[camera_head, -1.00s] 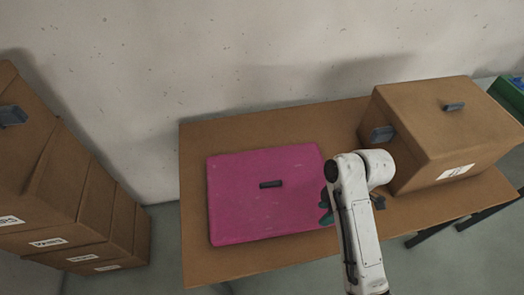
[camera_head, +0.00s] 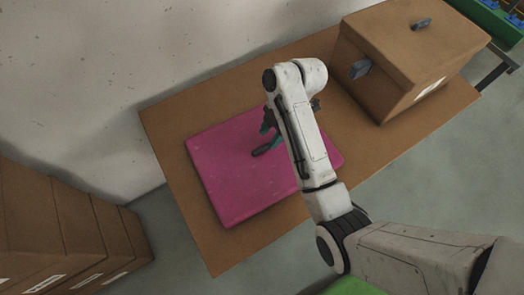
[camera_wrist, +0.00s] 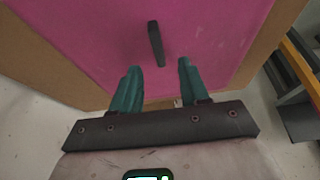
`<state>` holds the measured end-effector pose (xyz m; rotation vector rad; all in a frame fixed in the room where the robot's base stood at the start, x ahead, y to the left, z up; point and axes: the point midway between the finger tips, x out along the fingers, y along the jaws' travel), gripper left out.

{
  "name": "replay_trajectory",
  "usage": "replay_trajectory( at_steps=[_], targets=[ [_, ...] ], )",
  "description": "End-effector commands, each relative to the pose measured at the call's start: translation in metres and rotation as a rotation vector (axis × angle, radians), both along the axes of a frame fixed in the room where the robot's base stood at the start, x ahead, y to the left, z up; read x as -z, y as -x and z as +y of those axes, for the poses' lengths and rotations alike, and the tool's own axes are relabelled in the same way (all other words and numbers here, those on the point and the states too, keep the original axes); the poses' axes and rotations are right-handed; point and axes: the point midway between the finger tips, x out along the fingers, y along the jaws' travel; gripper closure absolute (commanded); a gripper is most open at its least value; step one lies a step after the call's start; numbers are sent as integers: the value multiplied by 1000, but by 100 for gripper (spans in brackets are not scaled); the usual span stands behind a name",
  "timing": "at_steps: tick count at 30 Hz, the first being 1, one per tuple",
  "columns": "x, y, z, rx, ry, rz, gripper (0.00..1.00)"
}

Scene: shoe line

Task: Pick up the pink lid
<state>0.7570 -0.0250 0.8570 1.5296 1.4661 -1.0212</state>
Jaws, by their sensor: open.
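The pink lid (camera_head: 228,185) lies flat on the brown table, a flat rectangular panel with a dark bar handle (camera_head: 268,146) near its middle. It fills the upper part of the wrist view (camera_wrist: 100,35), and its handle (camera_wrist: 156,43) stands there just beyond the fingertips, between their lines. My gripper (camera_wrist: 160,68) is open and empty, with two teal fingers apart. In the head view my gripper (camera_head: 270,132) is over the lid close to the handle, partly hidden by my arm. My arm also hides the lid's right part.
The brown table (camera_head: 165,135) has bare room left of the lid. A brown box (camera_head: 400,60) with grey handles stands at its right end. More brown boxes (camera_head: 70,235) stand at lower left. A wall (camera_head: 120,60) runs behind the table.

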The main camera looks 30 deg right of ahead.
Motion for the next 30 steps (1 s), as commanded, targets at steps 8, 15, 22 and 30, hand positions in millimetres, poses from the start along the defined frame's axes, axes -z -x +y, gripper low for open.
replay_trajectory(
  at_steps=[8, 15, 22, 30],
  targets=[
    [22, -2, 8, -3, 0, 4, 55],
    [50, -4, 18, -1, 0, 3, 55],
    [53, -4, 18, 0, 1, 0, 55],
    [53, -4, 18, 0, 1, 0, 76]
  ],
)
